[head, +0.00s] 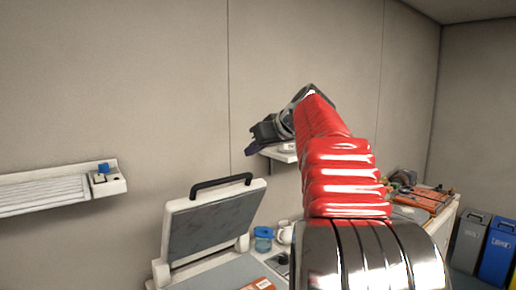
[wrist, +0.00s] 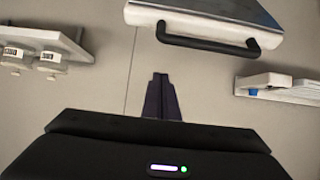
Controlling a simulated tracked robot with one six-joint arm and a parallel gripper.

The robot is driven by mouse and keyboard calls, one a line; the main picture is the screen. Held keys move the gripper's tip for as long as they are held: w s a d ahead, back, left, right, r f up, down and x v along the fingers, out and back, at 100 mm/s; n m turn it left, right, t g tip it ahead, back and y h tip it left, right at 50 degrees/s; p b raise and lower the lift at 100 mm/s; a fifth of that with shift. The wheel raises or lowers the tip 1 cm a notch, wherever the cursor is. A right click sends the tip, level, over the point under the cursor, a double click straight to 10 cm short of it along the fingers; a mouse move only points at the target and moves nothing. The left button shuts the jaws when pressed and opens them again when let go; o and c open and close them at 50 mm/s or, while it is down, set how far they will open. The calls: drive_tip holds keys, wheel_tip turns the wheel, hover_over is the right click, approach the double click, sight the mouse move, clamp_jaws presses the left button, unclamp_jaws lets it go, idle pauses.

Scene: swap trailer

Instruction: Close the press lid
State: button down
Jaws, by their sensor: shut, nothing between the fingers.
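The press lid (head: 215,225) stands open, tilted up from the press base (head: 210,275), with a grey plate on its inner face. A black handle (head: 221,183) runs along its top edge. In the wrist view the picture looks upside down; the lid (wrist: 215,10) and its handle (wrist: 208,42) are at the top. My gripper (head: 251,150) is up in the air, above and right of the handle in the head view. Its dark fingers (wrist: 161,78) are together and empty, apart from the handle. My red arm hides part of the counter.
A blue-lidded jar (head: 263,238) and a white mug (head: 284,234) stand right of the press. An orange item (head: 261,284) lies at its front. A wall shelf (head: 280,154) is behind my gripper; another unit (head: 60,190) is at left. Bins (head: 498,248) stand at far right.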

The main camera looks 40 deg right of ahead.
sight(250, 174)
drive_tip(key=x, duration=0.6)
drive_tip(key=shift+s+f, duration=0.3)
drive_tip(key=shift+s, duration=0.35)
drive_tip(key=shift+s+a+f, duration=0.1)
drive_tip(key=shift+s+f, duration=0.75)
drive_tip(key=shift+s, duration=0.15)
drive_tip(key=shift+s, duration=0.15)
